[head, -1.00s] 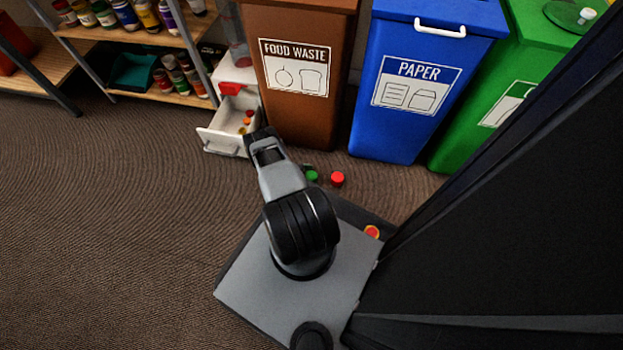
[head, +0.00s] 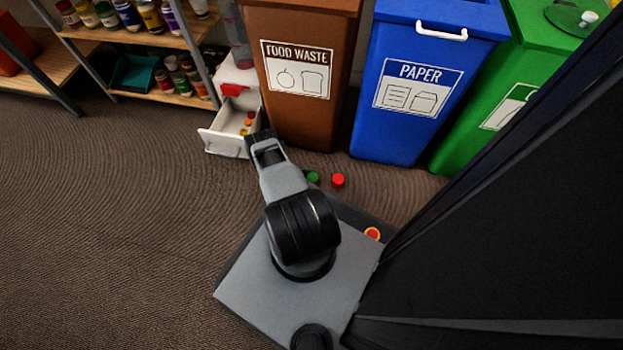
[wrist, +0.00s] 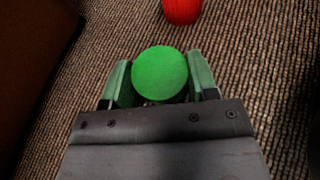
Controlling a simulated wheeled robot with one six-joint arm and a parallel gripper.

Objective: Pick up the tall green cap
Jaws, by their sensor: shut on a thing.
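The tall green cap (wrist: 160,74) is between the two fingers of my gripper (wrist: 160,82) in the wrist view, and the gripper is shut on it. Its round green top faces the camera; its sides are mostly hidden. In the head view the green cap (head: 313,177) shows small beside my arm, low over the carpet in front of the brown bin. My fingertips are hidden behind the arm there. I cannot tell whether the cap touches the floor.
A red cap (head: 338,180) stands just right of the green one, also in the wrist view (wrist: 182,10). A white open drawer (head: 224,143) holds small colored caps. Brown (head: 298,110), blue (head: 410,100) and green (head: 500,100) bins line the back. Carpet at left is clear.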

